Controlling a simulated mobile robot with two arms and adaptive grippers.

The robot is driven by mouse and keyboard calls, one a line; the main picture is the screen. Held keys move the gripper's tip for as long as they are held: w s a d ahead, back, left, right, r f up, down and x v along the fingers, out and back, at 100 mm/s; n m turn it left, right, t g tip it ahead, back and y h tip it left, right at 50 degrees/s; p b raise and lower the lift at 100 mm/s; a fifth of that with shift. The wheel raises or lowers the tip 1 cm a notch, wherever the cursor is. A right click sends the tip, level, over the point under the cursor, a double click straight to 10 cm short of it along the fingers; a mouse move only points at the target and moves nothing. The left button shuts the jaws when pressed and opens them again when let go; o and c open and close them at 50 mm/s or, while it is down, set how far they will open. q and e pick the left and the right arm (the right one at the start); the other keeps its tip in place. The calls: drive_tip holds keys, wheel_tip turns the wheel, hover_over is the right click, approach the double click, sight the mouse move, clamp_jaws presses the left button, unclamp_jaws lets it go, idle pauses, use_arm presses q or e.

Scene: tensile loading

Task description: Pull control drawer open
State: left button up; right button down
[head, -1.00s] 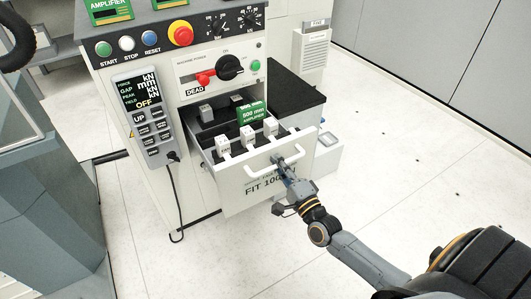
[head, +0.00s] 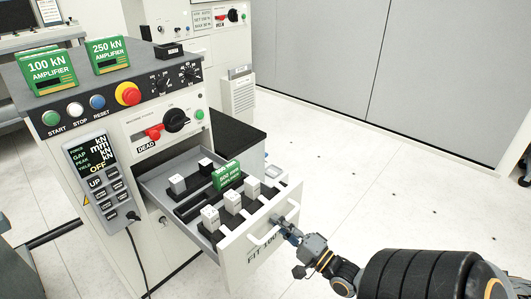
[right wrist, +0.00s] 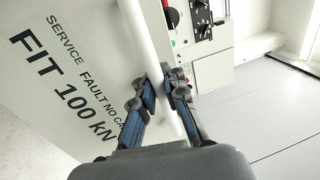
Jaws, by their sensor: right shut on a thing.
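The control drawer (head: 240,268) is pulled out from the white control cabinet (head: 160,240), and its inside shows in the head view. A white bar handle (head: 262,240) is on the drawer front. My right gripper (head: 288,228) is at the right part of the handle. In the right wrist view its two fingers (right wrist: 160,85) are on either side of the handle bar (right wrist: 162,60), shut on it. My left gripper is not in view.
Green 100 kN (head: 47,70) and 250 kN (head: 107,55) amplifier blocks stand on top of the cabinet. A pendant with a display (head: 95,170) hangs on its front with a cable. The floor (head: 340,170) to the right is clear.

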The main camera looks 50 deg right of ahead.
drive_tip(key=shift+s+f, duration=0.15)
drive_tip(key=shift+s, duration=0.05)
drive_tip(key=c, duration=1.4)
unclamp_jaws()
drive_tip(key=s+f, duration=0.2)
drive_tip(key=s, duration=0.9)
drive_tip(key=shift+s+d, duration=0.2)
drive_tip(key=shift+s, duration=0.15)
drive_tip(key=shift+f, duration=0.1)
